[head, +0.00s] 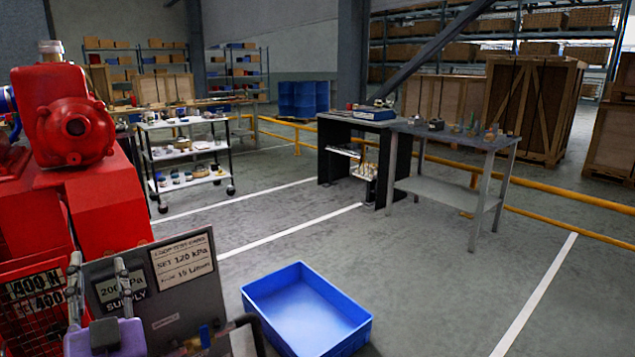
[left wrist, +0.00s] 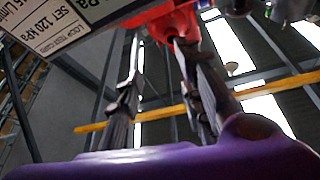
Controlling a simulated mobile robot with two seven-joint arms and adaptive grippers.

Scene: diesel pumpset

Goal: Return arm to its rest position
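My left gripper (head: 98,264) is at the lower left of the head view, with its purple body low and its two grey fingers pointing up. The fingers stand apart with nothing held between them. They are in front of the grey panel (head: 183,312) with the "SET 120 kPa" card and the "200 kPa SUPPLY" label. In the left wrist view the gripper (left wrist: 160,45) also shows two separated fingers, with a red part behind their tips. I cannot tell the distance to the panel. My right gripper is not in view.
The red pump (head: 75,125) stands on a red base at the left. A blue bin (head: 308,312) sits on the floor at bottom centre. A white shelf cart (head: 185,160) and a grey table (head: 455,140) stand farther back. The floor at right is clear.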

